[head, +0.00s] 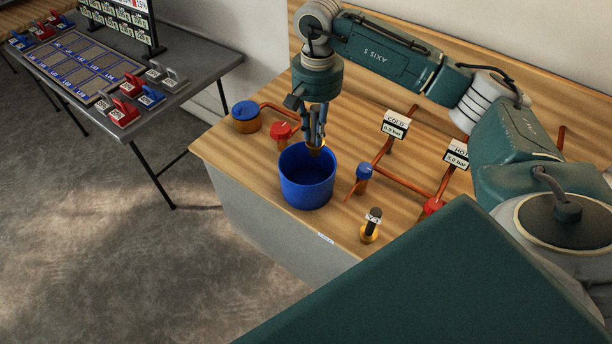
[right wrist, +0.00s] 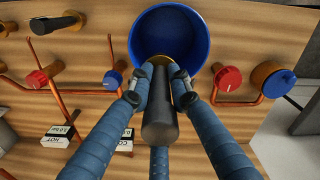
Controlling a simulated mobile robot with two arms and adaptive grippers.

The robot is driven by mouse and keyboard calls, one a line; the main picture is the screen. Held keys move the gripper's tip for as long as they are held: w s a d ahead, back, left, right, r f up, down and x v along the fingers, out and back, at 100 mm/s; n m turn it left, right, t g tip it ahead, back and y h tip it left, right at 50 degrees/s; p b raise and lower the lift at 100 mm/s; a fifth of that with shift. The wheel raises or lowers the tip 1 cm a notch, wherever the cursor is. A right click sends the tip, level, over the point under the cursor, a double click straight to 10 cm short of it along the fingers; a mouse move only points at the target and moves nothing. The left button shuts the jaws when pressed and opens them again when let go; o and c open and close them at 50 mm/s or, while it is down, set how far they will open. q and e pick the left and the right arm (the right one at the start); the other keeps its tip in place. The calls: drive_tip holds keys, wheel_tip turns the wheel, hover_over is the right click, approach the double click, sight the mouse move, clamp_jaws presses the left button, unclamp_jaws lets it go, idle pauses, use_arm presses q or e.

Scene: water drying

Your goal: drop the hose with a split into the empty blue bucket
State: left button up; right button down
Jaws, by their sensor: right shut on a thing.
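My right gripper (head: 317,138) points down over the far rim of the blue bucket (head: 306,185). In the right wrist view the gripper (right wrist: 161,75) is shut on a short black hose (right wrist: 160,122) with a brass-yellow end (right wrist: 185,95). The hose overlaps the near rim of the bucket (right wrist: 202,35) in that view. I cannot tell whether its tip is inside the bucket. No split shows on the visible side. The bucket stands upright and its visible inside looks empty. My left gripper is not in view.
A short black hose on a yellow fitting (head: 370,228) stands by the bench's front edge. Red valve (head: 283,130), blue valve (head: 364,171) and copper pipes (head: 385,152) surround the bucket. Cold (head: 396,124) and hot (head: 457,153) signs stand behind. A grey table (head: 200,70) is at left.

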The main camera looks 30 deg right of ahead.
sight(316, 107)
wheel_tip(316, 107, down, 4)
drive_tip(key=shift+w+r+b, duration=0.1)
drive_tip(key=shift+b, duration=0.6)
drive_tip(key=shift+f, duration=0.45)
drive_tip(key=c, duration=1.7)
unclamp_jaws()
drive_tip(key=shift+o, duration=0.8)
wheel_tip(316, 107, up, 12)
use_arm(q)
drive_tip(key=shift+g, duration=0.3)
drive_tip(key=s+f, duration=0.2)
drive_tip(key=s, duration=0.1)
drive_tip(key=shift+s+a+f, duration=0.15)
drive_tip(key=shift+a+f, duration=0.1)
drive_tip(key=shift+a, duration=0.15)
